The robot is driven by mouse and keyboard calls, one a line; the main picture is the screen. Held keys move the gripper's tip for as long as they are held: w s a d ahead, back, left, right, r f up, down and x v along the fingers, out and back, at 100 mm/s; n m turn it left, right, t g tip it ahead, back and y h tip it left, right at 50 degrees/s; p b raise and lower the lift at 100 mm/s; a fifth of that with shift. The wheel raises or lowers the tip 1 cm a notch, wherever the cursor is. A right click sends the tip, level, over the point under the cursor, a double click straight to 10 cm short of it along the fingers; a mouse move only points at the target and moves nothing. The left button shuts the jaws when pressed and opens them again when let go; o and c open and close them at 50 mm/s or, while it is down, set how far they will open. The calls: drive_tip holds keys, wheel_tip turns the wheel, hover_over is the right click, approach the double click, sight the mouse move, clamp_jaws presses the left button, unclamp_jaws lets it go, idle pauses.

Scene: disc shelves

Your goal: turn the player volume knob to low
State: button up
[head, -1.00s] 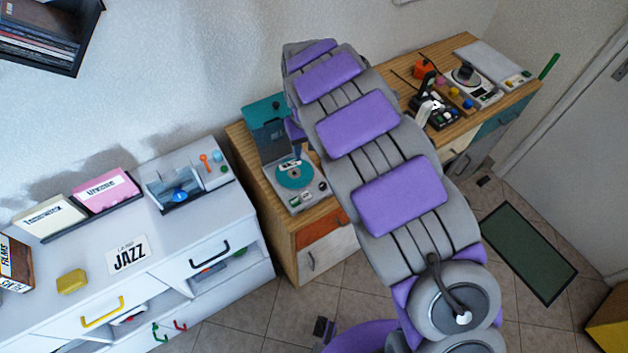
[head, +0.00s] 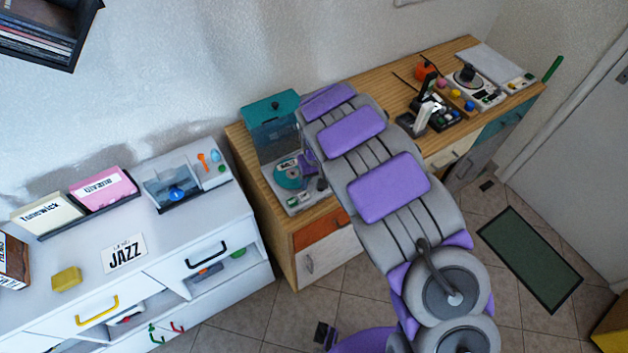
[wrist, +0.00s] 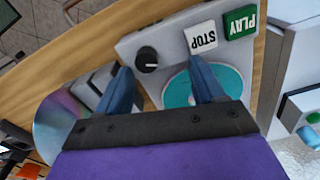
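The player (head: 296,206) is a grey unit with a teal disc and a raised teal lid (head: 270,106), on the wooden desk. In the wrist view, the player (wrist: 170,75) shows its black round volume knob (wrist: 147,58), a white STOP button (wrist: 201,38) and a green PLAY button (wrist: 240,22). My gripper (wrist: 160,66) is open, with two blue fingers spread apart. The knob appears between the fingertips, nearer the left one. I cannot tell whether a finger touches it. In the head view the fingers are hard to make out.
The wooden desk (head: 400,90) also holds a turntable (head: 470,86) and small items at right. A white cabinet (head: 200,220) with a JAZZ sign (head: 124,254) stands at left. In the wrist view, a shiny disc (wrist: 58,122) lies close beside the player.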

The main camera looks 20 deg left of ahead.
sight(325, 191)
drive_tip(key=d, duration=0.2)
drive_tip(key=shift+s+d+f, duration=0.2)
drive_tip(key=shift+s+d, duration=0.05)
drive_tip(key=shift+d, duration=0.05)
drive_tip(key=shift+s+d+r, duration=0.2)
drive_tip(key=shift+d+r, duration=0.1)
drive_tip(key=shift+r, duration=0.05)
drive_tip(key=c, duration=0.3)
drive_tip(key=shift+c, duration=0.8)
drive_tip(key=shift+w+a+f, duration=0.1)
drive_tip(key=shift+a, duration=0.35)
drive_tip(key=shift+w+a+f, duration=0.1)
drive_tip(key=shift+a, duration=0.3)
drive_tip(key=c, duration=0.4)
drive_tip(key=shift+d, duration=0.1)
clamp_jaws()
drive_tip(key=shift+m+p, duration=0.3)
drive_tip(key=shift+p, duration=0.15)
drive_tip(key=shift+w, duration=0.1)
